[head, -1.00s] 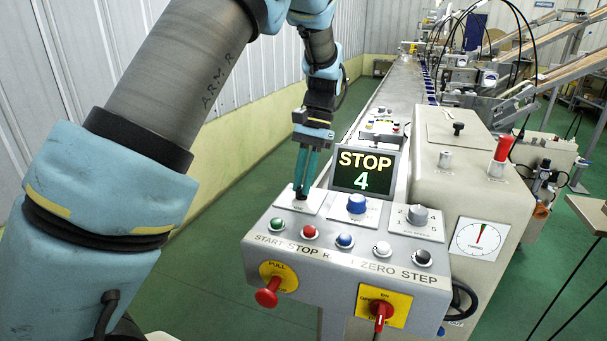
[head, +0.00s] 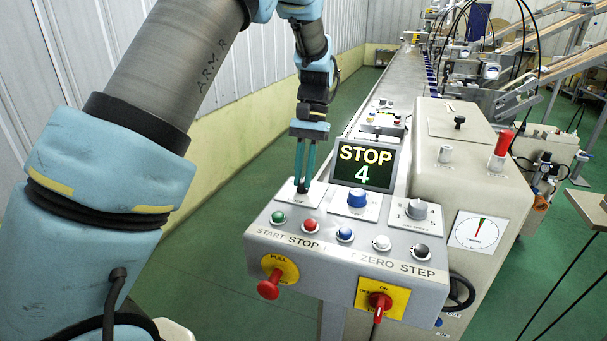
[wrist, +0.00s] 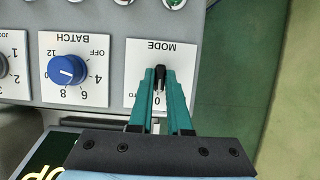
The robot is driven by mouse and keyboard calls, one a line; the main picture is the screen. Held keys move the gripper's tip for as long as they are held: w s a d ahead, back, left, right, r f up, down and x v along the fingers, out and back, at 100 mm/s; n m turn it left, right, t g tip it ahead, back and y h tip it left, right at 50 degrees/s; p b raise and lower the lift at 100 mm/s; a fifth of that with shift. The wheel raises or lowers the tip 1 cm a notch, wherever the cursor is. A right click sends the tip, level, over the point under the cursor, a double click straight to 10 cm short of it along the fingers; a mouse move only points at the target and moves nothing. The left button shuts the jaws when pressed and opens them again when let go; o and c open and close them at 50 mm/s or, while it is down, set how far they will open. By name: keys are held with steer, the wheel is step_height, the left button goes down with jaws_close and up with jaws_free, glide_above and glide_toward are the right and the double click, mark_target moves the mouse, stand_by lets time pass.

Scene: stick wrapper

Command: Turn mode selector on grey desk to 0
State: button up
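The mode selector (wrist: 160,73) is a small black knob on a white plate marked MODE (wrist: 131,82), at the left of the grey desk (head: 360,257). In the head view the knob (head: 302,188) shows at my fingertips. My gripper (wrist: 159,72) points down at it with its two green fingers, one on each side, close against the knob. A 0 mark shows between the fingers, on the screen side of the knob. The fingers hide part of the plate's other markings, and which mark the knob points to is hard to tell.
A blue BATCH knob (head: 357,198) and a grey knob (head: 416,209) sit to the right on the desk. The screen (head: 365,164) behind reads STOP 4. Several push buttons line the front edge, with red knobs (head: 269,287) on yellow plates below.

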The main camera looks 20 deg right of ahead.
steer(key=o, duration=0.5)
steer(key=shift+c, duration=0.2)
steer(key=b+v, duration=0.2)
steer(key=v, duration=0.9)
steer(key=shift+b, duration=0.3)
steer(key=a+f+n+t+h, duration=0.2)
steer(key=a+f+n, duration=0.15)
steer(key=a, duration=0.95)
steer(key=a+f+n+t+h, duration=0.15)
steer(key=a+f, duration=0.35)
steer(key=a, duration=0.8)
steer(key=s+a+f+n+t, duration=0.1)
steer(key=s+a+f+n, duration=0.1)
steer(key=s+a, duration=0.5)
steer(key=shift+a+f, duration=0.35)
steer(key=shift+f, duration=0.5)
